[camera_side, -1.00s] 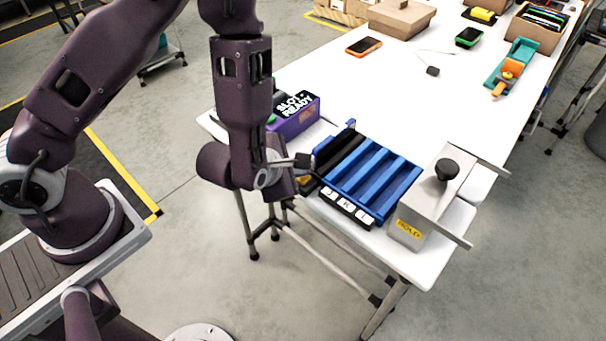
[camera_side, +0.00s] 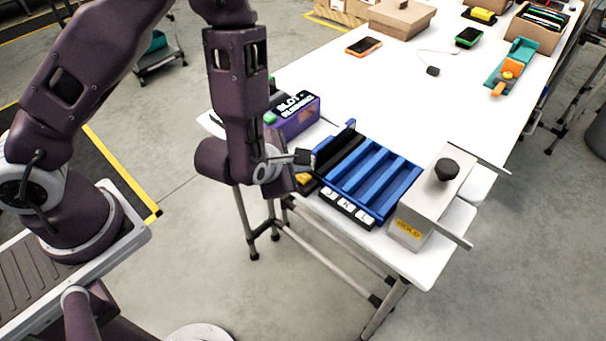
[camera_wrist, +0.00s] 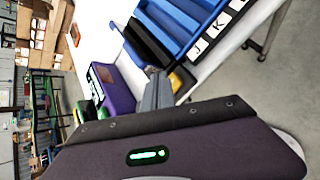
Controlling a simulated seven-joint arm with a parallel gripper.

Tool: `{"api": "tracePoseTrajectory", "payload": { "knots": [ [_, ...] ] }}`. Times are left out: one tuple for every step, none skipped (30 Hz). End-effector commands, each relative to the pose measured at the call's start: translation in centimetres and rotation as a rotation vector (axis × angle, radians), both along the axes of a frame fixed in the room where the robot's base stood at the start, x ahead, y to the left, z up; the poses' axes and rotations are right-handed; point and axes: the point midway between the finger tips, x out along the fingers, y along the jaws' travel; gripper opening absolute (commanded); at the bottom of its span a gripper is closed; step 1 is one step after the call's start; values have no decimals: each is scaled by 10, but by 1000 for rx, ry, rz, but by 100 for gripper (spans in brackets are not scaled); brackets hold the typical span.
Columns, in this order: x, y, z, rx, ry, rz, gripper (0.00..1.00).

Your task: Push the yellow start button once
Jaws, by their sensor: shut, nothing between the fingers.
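The yellow button (camera_side: 303,180) shows in part beside my gripper, at the near left end of the black and blue slotted unit (camera_side: 372,178). In the wrist view the yellow button (camera_wrist: 181,80) is just right of my fingers and partly hidden by them. My gripper (camera_side: 303,158) is shut and empty. Its fingertips are above and beside the button, apparently apart from it. In the wrist view the shut fingers (camera_wrist: 157,88) reach toward the dark edge of the unit.
A purple box (camera_side: 292,118) with a lettered display and a green button stands behind my gripper. A grey metal box (camera_side: 430,200) with a black knob is right of the slots.

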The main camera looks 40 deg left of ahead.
Motion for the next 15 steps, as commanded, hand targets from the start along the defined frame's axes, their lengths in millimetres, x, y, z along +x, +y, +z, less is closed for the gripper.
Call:
{"api": "tracePoseTrajectory", "payload": {
  "knots": [
    [0, 0, 3, 0, -1, -1, 0],
    [0, 0, 3, 0, -1, -1, 0],
    [0, 0, 4, 0, 0, 0, 0],
    [0, 0, 4, 0, 0, 0, 0],
    [0, 0, 4, 0, 0, 0, 0],
    [0, 0, 4, 0, 0, 0, 0],
    [0, 0, 4, 0, 0, 0, 0],
    [0, 0, 4, 0, 0, 0, 0],
    [0, 0, 4, 0, 0, 0, 0],
    [0, 0, 4, 0, 0, 0, 0],
    [0, 0, 6, -1, -1, 1, 0],
    [0, 0, 9, -1, -2, 2, 0],
    [1, 0, 12, -1, -3, 1, 0],
    [1, 0, 15, -1, -4, 0, 0],
    [1, 0, 20, -1, -4, 1, 0]
  ]
}}
